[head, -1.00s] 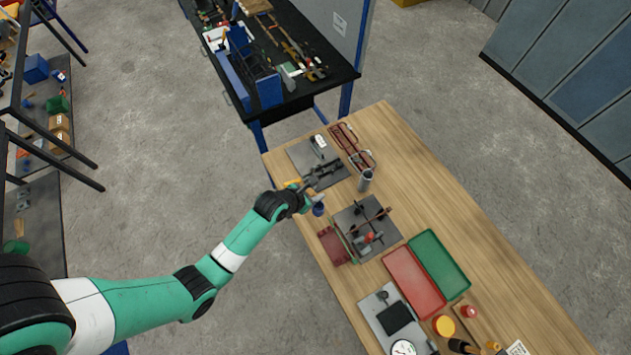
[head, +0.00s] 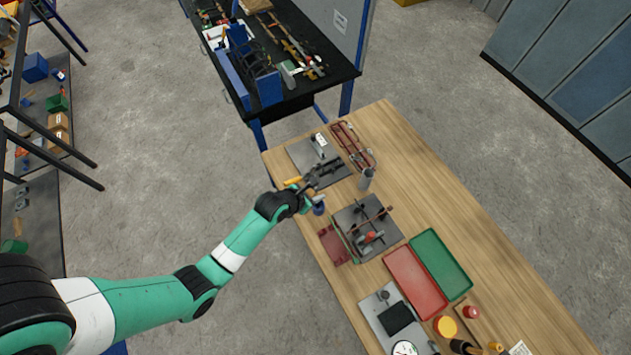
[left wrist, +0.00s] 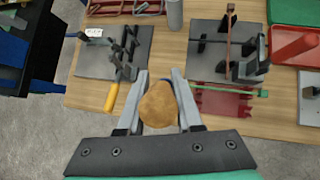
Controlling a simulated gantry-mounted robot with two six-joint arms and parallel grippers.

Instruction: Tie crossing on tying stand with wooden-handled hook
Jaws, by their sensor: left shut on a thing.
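The tying stand (head: 385,238) is a dark grey plate with uprights and reddish-brown bars crossing above it, near the middle of the wooden table. In the left wrist view the stand (left wrist: 205,68) is at the upper right, ahead of my gripper. My left gripper (head: 314,187) is over the table's left edge, beside the stand. In the left wrist view its fingers (left wrist: 160,100) are shut on the rounded brown wooden handle (left wrist: 159,106) of the hook, seen nearly end-on. The hook's metal part is hidden. My right gripper is out of view.
A grey plate (head: 302,153) with a black clamp-like tool and a yellow handle (left wrist: 111,97) lies beside my gripper. A grey cylinder (head: 366,180) stands near the stand. Red (head: 412,290) and green (head: 440,262) trays lie beyond it. The table's right side is clear.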

